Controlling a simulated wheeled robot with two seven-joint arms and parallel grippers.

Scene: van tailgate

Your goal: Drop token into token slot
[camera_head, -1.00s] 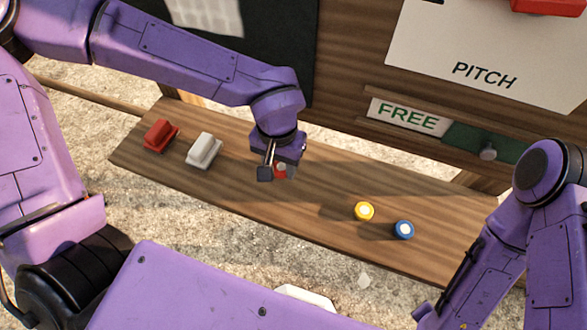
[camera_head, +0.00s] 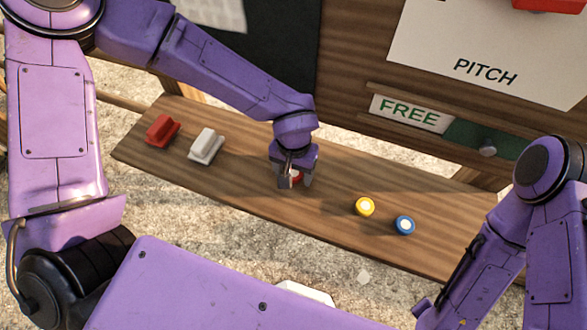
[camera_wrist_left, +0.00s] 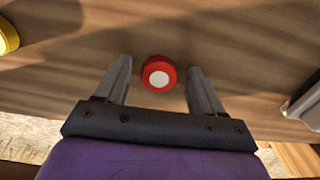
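A red token with a white centre (camera_wrist_left: 159,74) sits on the wooden shelf. My left gripper (camera_wrist_left: 160,82) is open, with one finger on each side of the red token and a gap to each finger in the wrist view. In the head view my left gripper (camera_head: 296,182) hangs over the shelf and mostly hides the red token (camera_head: 296,174). A yellow token (camera_head: 364,206) and a blue token (camera_head: 404,225) stand to its right. No token slot can be made out. Of my right arm, the links show at the right; its fingertips cannot be made out.
The wooden shelf (camera_head: 240,195) also holds a red block (camera_head: 162,130) and a white block (camera_head: 206,146) at its left. Behind it rises a wooden panel with a FREE sign (camera_head: 409,113), a green strip with a knob (camera_head: 487,147) and a PITCH board (camera_head: 490,45).

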